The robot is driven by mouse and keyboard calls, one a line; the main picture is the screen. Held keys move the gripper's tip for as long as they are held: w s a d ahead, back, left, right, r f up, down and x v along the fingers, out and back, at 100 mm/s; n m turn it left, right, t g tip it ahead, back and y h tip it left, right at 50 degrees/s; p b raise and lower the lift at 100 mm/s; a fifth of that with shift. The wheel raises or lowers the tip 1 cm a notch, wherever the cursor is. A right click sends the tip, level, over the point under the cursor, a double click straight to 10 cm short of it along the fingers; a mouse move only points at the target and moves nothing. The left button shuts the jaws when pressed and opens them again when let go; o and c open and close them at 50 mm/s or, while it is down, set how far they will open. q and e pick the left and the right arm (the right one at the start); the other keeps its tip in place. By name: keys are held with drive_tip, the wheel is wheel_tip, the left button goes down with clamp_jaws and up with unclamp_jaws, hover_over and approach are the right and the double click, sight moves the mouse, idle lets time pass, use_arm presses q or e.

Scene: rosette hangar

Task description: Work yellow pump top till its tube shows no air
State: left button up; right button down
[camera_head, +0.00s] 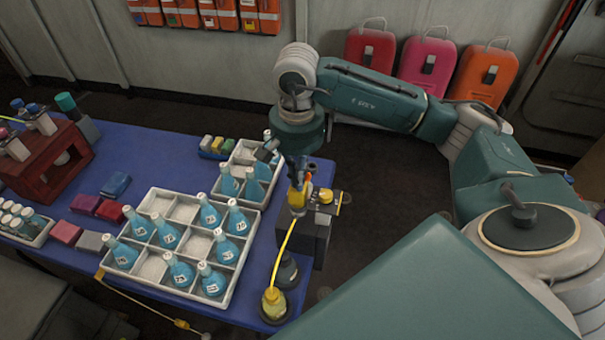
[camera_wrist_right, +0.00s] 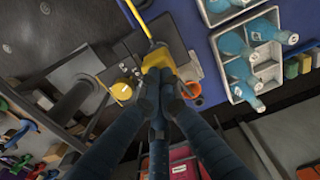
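The yellow pump top (camera_head: 297,199) sits on a dark grey block (camera_head: 303,236) at the table's right edge. In the right wrist view the yellow top (camera_wrist_right: 157,58) lies directly at my fingertips. A yellow tube (camera_head: 284,252) runs from it to a yellow-capped dark bottle (camera_head: 274,303) at the front; the tube also shows in the wrist view (camera_wrist_right: 140,22). Any air in the tube is too small to make out. My right gripper (camera_head: 298,178) points down onto the top, its dark blue fingers drawn together and apparently touching it. My left gripper is not in view.
White crates hold blue flasks on the blue table, the larger crate (camera_head: 150,268) left of the pump and a smaller one behind. A yellow gauge-like part (camera_head: 326,196) sits close right of the top. A red rack (camera_head: 48,165) stands far left.

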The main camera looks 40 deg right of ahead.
drive_tip(key=shift+f+b, duration=0.3)
drive_tip(key=shift+f, duration=0.2)
drive_tip(key=shift+r, duration=0.1)
wheel_tip(320, 180, up, 11)
drive_tip(key=p, duration=0.5)
drive_tip(key=shift+f+p, duration=0.2)
drive_tip(key=shift+p, duration=0.15)
drive_tip(key=shift+d, duration=0.1)
idle(1.3)
